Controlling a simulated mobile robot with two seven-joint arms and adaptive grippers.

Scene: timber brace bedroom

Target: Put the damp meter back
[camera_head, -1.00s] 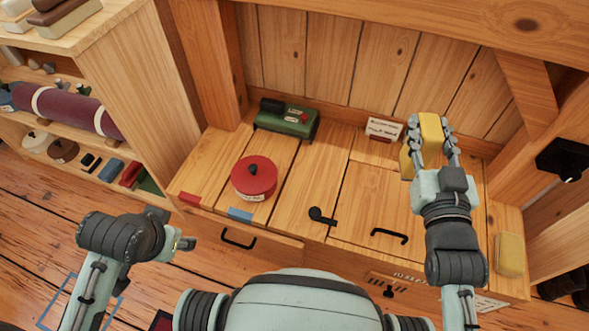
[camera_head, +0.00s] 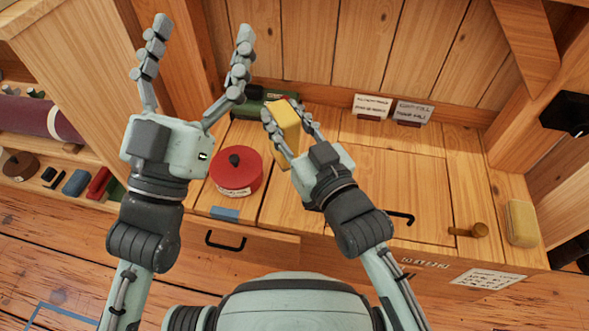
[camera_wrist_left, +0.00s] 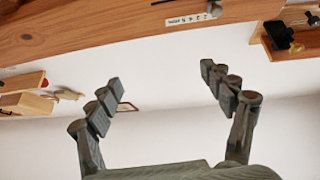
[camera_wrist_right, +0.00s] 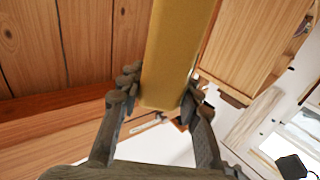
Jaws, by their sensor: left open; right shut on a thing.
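My right gripper (camera_head: 284,122) is shut on a yellow block (camera_head: 285,128) and holds it up over the middle of the wooden bench. The block also fills the upper middle of the right wrist view (camera_wrist_right: 175,55). I see no marking that tells whether it is the damp meter. My left gripper (camera_head: 203,30) is open and empty, raised at the upper left with its fingers spread. In the left wrist view the open fingers (camera_wrist_left: 165,85) have nothing between them. A green case (camera_head: 252,104) lies at the back, partly hidden behind the left fingers and the block.
A red lidded pot (camera_head: 236,172) stands on the bench's left part. Two small cards (camera_head: 372,106) (camera_head: 412,112) stand at the back. A second yellow block (camera_head: 522,223) lies at the right end, beside a wooden peg (camera_head: 468,230). The bench top (camera_head: 390,165) is clear right of my right gripper.

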